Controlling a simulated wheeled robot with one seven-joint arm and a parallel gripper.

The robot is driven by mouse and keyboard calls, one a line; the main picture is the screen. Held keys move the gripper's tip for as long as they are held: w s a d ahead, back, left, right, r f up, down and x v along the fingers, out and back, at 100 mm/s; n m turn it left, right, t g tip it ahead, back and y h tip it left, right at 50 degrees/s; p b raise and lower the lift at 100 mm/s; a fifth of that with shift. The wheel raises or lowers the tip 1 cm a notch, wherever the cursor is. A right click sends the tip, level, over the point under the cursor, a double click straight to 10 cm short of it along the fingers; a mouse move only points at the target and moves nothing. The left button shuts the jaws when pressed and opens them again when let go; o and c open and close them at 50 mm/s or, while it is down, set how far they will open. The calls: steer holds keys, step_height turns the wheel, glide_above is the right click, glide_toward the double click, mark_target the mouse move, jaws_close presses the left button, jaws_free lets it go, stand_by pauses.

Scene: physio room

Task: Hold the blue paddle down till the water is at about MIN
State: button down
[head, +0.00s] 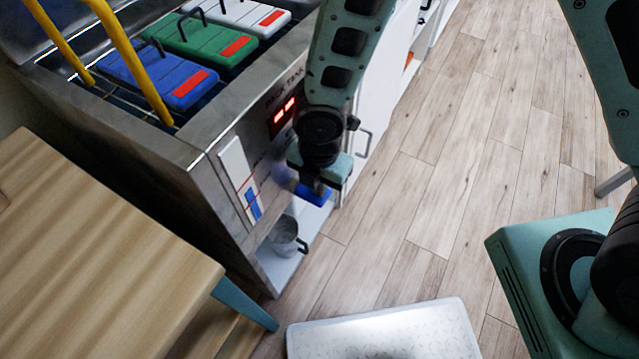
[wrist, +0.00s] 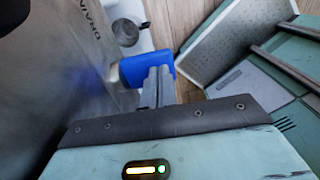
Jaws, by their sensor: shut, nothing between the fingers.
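The blue paddle (head: 318,196) sticks out from the front of the steel tank (head: 215,170), low on its right part. My gripper (head: 312,184) is shut and empty, with its tips right over the paddle. In the wrist view the closed fingertips (wrist: 158,75) overlap the near edge of the paddle (wrist: 143,67); whether they press on it I cannot tell. A white level gauge (head: 236,163) on the tank front shows a blue column in its lower part beside a red mark. Its lettering is too small to read. The tap behind the paddle is mostly hidden.
A metal pail (head: 285,236) stands on a white shelf below the tap. Blue (head: 160,78), green (head: 205,42) and white packs hang in the open tank. A wooden table (head: 90,260) stands at left. A grey-white tray (head: 385,335) is in front.

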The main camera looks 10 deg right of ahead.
steer(key=shift+s+d+f+b, duration=0.25)
steer(key=shift+f+b, duration=0.05)
steer(key=shift+f, duration=0.35)
steer(key=shift+s+d+f+b, duration=0.2)
steer(key=shift+d+f+b, duration=0.05)
steer(key=shift+f, duration=0.35)
steer(key=shift+w+r, duration=0.1)
steer(key=shift+r, duration=0.15)
steer(key=shift+a, duration=0.1)
stand_by(6.4)
